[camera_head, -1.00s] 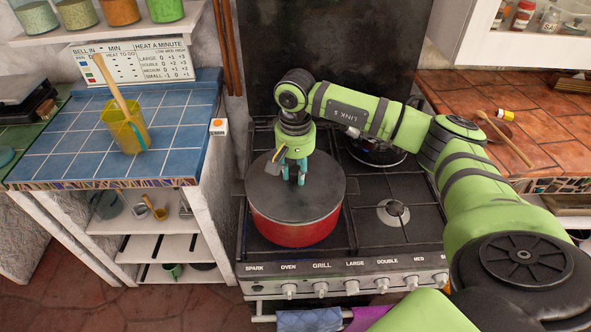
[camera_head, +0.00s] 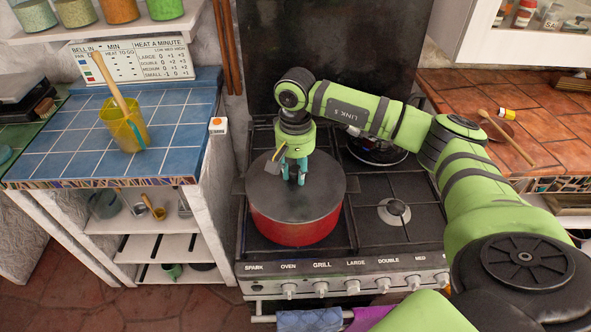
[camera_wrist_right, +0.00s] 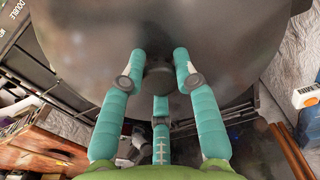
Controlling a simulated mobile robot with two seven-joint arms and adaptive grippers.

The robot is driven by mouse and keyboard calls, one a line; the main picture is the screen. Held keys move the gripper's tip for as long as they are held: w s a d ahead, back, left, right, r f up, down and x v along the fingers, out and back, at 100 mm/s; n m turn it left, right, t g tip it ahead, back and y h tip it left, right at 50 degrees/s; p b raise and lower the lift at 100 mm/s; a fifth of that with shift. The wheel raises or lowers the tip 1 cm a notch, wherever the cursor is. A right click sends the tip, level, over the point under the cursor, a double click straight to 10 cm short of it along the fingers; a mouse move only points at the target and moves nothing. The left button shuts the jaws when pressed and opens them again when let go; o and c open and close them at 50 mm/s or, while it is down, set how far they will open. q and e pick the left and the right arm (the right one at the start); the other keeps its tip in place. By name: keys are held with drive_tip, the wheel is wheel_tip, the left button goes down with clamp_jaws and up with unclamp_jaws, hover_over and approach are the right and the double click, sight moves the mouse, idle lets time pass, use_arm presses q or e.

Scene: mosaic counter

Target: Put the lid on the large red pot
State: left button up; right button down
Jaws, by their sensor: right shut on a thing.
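The large red pot (camera_head: 295,230) stands on the left front part of the stove. The dark grey lid (camera_head: 318,201) lies over the pot's mouth and looks level; from here no gap shows between lid and rim. My right gripper (camera_head: 295,180) points down at the middle of the lid, shut on its knob. In the right wrist view the teal fingers (camera_wrist_right: 158,85) close around the knob (camera_wrist_right: 158,80), and the lid (camera_wrist_right: 90,50) fills the upper part. My left gripper is not in view.
A blue tiled counter (camera_head: 180,135) at the left holds a yellow jug (camera_head: 125,130) with a wooden utensil. A terracotta counter (camera_head: 480,100) is at the right. My right arm spans the stove's right side.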

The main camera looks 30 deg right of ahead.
drive_tip(key=shift+c, duration=1.8)
unclamp_jaws()
drive_tip(key=shift+r, duration=0.1)
drive_tip(key=shift+r+p, duration=1.85)
drive_tip(key=shift+r, duration=1.6)
drive_tip(key=shift+s, duration=0.1)
